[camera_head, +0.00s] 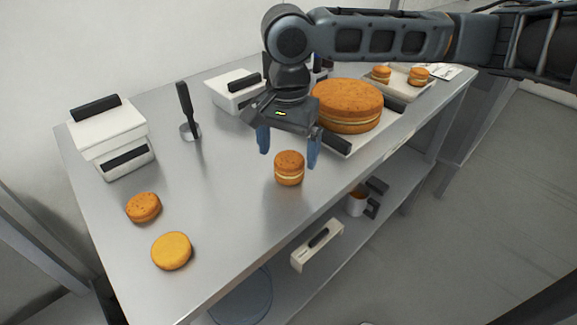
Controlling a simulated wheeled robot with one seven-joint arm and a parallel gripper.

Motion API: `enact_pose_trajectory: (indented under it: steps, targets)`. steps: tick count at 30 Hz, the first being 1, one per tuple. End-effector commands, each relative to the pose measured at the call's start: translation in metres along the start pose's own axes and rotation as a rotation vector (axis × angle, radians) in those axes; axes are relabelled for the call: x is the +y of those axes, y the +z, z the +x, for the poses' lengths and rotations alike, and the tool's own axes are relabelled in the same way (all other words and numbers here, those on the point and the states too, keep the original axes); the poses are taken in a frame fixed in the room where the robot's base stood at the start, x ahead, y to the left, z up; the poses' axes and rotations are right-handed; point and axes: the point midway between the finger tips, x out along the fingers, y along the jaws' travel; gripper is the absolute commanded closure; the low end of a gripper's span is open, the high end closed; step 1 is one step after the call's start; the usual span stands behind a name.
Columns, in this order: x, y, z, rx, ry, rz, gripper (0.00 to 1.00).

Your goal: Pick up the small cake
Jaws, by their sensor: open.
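A small cake (289,169), round and golden brown with a pale filling layer, stands upright on the steel table (225,235) near its front edge. My gripper (288,146) points down above it, with its two blue fingers open. One finger shows to the left of the small cake and the other to its right. The small cake shows between them in the picture, with no clear contact. I cannot tell exactly how high the fingertips are above the table.
Two loose cake rounds (143,207) (171,250) lie at the left front. A large layered cake (347,104) on a tray stands right of my gripper. White boxes (112,138) and a spatula (187,112) stand behind. More small filled cakes (419,76) sit on a far tray.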

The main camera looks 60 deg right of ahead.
Motion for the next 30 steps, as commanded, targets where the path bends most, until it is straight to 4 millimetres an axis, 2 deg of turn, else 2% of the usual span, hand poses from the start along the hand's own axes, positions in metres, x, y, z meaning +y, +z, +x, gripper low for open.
enact_pose_trajectory:
  steps: [7,16,30]
  targets:
    - [0.003,0.000,0.033,0.000,0.001,0.000,0.05]
    - [0.003,0.000,0.038,0.001,0.000,0.000,0.05]
    - [0.003,0.000,0.038,0.001,0.000,0.000,0.47]
